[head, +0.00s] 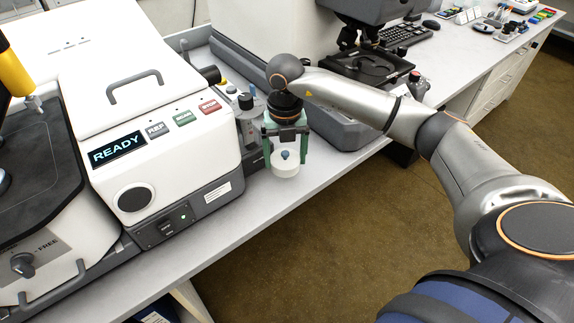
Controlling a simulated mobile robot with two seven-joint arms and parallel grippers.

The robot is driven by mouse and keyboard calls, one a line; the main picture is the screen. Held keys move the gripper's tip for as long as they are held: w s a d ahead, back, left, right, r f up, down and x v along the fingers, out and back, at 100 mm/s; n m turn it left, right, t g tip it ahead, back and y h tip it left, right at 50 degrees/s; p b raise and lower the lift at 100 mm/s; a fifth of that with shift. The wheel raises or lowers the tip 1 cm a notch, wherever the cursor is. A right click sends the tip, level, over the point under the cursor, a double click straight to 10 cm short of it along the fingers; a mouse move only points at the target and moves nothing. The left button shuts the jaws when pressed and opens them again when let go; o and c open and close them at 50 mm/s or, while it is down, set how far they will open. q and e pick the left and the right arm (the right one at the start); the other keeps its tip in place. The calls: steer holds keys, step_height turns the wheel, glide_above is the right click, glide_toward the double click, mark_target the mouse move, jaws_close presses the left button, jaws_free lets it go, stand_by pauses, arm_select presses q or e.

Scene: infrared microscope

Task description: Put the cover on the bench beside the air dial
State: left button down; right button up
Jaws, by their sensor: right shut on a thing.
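The cover is a small white round piece with a blue knob (286,167). My right gripper (287,150), with green fingers, points down and is shut on it. The cover shows over the bench (245,211) near its front edge; I cannot tell whether it touches the top. Just left of the gripper stands a grey unit with a dark-topped round knob (245,101), which may be the air dial; its markings are too small to read. My left gripper is not in view.
A white instrument (150,110) with a READY display stands left of the gripper. A grey tray-like base (340,128) lies right behind it. A microscope stage (370,68) and keyboard (404,34) are farther back. A bare bench strip runs along the front edge.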

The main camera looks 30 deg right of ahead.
mark_target(287, 166)
steer(key=shift+w+d+f, duration=0.2)
steer(key=shift+d+f, duration=0.15)
steer(key=shift+f, duration=1.75)
steer(key=shift+f+b, duration=0.2)
steer(key=shift+b, duration=0.1)
steer(key=o, duration=1.1)
step_height(287, 166, up, 12)
steer(key=shift+r+p, duration=0.25)
steer(key=shift+p, duration=0.4)
